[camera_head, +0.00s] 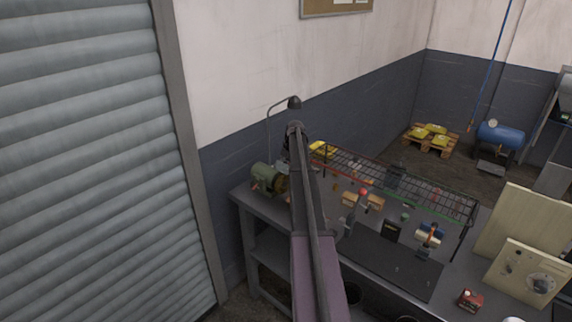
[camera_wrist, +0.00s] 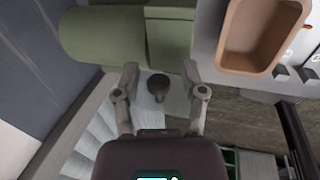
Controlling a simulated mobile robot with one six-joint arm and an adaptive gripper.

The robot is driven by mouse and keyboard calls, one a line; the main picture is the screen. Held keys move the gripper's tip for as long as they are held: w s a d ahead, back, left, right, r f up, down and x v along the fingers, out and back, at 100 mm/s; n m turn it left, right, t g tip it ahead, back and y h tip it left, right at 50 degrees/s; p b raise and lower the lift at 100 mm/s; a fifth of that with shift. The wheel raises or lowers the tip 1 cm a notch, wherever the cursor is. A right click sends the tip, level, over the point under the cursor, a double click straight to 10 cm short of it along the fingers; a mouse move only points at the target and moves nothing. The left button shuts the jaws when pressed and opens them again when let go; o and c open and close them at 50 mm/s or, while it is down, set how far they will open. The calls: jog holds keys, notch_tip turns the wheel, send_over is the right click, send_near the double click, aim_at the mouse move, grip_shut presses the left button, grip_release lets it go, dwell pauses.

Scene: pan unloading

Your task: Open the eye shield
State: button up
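A green bench grinder (camera_head: 264,176) stands at the left end of the workbench in the head view. In the wrist view its green rounded housing (camera_wrist: 100,37) fills the upper left. A pale plate (camera_wrist: 150,112), possibly the eye shield, lies below the housing, with a dark round knob (camera_wrist: 158,84) in front of it. My gripper (camera_wrist: 160,70) is open, with one finger on each side of the knob. I see no clear contact between the fingers and the knob. In the head view my arm hides the gripper and part of the grinder.
A brown tray (camera_wrist: 250,71) is close on the right in the wrist view. The workbench (camera_head: 245,198) also carries a wire rack (camera_head: 400,178), a dark mat (camera_head: 385,262) and several small items right of my arm. A desk lamp (camera_head: 294,103) rises behind the grinder.

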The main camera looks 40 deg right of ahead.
aim_at(281, 167)
jog(key=shift+a, duration=0.15)
dwell(0.4)
